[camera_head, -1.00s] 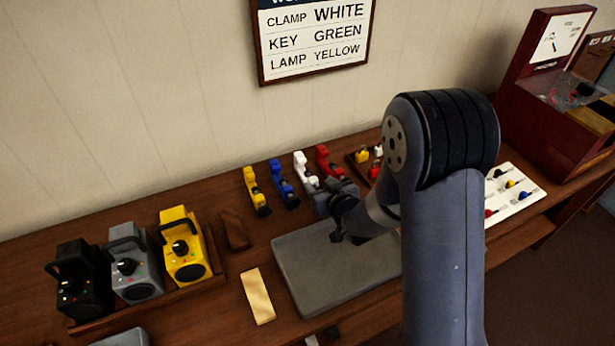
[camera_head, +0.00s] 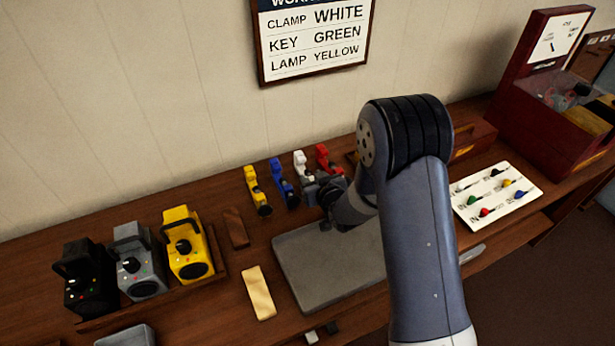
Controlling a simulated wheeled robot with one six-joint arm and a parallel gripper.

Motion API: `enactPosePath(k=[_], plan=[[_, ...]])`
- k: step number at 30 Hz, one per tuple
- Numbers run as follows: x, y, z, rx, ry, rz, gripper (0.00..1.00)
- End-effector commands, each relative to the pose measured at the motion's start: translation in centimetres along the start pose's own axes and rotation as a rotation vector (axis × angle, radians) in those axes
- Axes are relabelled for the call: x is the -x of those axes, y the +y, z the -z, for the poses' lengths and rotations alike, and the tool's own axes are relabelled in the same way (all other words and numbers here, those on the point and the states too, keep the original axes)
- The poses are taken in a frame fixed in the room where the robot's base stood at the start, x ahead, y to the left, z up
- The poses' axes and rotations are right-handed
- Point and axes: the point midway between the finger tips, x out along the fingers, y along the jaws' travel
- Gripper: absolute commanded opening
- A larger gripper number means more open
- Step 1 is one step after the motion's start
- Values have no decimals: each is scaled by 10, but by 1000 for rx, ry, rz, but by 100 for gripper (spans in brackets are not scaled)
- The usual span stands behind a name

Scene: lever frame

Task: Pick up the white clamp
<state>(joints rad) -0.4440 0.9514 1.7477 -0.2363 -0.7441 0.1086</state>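The white clamp (camera_head: 300,162) stands in a row at the back of the bench, between the blue clamp (camera_head: 281,184) and the red clamp (camera_head: 325,158). Its upper part shows; its lower part is hidden behind my gripper. My gripper (camera_head: 309,184) is at the lower part of the white clamp, in front of the red clamp's base. Its fingers are small and dark here, so I cannot tell whether they are apart or closed on the clamp. The yellow clamp (camera_head: 256,190) stands at the left end of the row.
A grey mat (camera_head: 310,285) lies in front of the clamps. Black (camera_head: 84,281), grey (camera_head: 137,264) and yellow (camera_head: 186,246) lamps stand on the left. A white board with keys (camera_head: 496,197) and a dark red box (camera_head: 550,122) are on the right. A sign (camera_head: 313,38) hangs on the wall.

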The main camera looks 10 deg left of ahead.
Motion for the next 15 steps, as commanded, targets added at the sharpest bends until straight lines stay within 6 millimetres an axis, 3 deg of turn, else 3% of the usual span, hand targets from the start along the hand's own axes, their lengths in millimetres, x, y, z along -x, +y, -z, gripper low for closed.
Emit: enactPosePath(k=[12, 15], plan=[[0, 0, -1, 0, -2, 0, 0], [0, 0, -1, 0, -3, 0, 0]])
